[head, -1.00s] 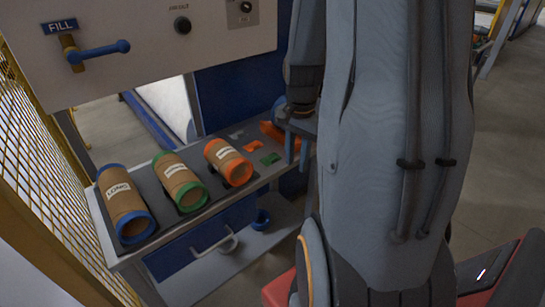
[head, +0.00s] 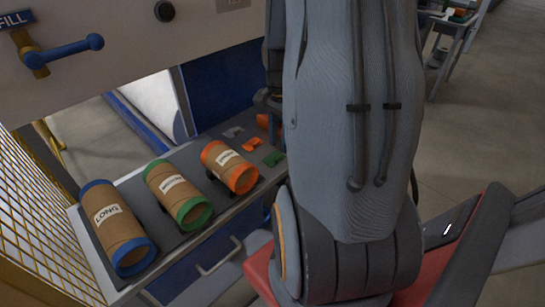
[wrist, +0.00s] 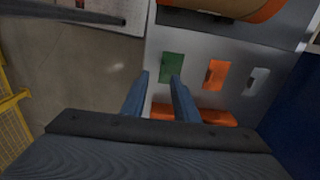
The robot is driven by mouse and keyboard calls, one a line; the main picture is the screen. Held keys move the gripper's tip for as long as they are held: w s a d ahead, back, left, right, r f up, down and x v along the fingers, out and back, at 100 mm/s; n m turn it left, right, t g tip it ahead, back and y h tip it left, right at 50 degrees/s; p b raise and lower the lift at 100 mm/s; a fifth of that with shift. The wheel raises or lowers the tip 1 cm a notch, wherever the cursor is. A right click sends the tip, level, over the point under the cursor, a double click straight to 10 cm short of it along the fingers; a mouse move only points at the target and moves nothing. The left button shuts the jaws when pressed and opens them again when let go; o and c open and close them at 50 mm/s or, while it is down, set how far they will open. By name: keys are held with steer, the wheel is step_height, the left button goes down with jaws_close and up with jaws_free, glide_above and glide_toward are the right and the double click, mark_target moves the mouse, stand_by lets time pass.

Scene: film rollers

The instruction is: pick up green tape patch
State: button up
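The green tape patch (head: 273,158) lies flat on the grey bench top, right of the orange-ended roller. In the wrist view the green patch (wrist: 172,67) is just beyond the fingertips, roughly in line with the gap between them. My gripper (wrist: 160,78) is open, with two blue fingers apart and nothing between them. Whether the fingertips are above the bench or touching it I cannot tell. In the head view the gripper is hidden behind my arm.
An orange patch (wrist: 215,75) and a grey patch (wrist: 258,80) lie beside the green one. A longer orange piece (wrist: 194,115) lies nearer, under the fingers. Three cardboard rollers with blue (head: 118,225), green (head: 180,192) and orange (head: 230,165) ends lie on the bench. A panel hangs above.

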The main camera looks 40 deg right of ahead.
mark_target(278, 157)
steer(key=shift+w+f+p, duration=0.15)
steer(key=shift+f+p, duration=0.2)
steer(key=shift+f, duration=1.05)
steer(key=shift+w+f+p, duration=0.1)
steer(key=shift+f+p, duration=0.25)
steer(key=shift+f, duration=1.05)
jaws_close()
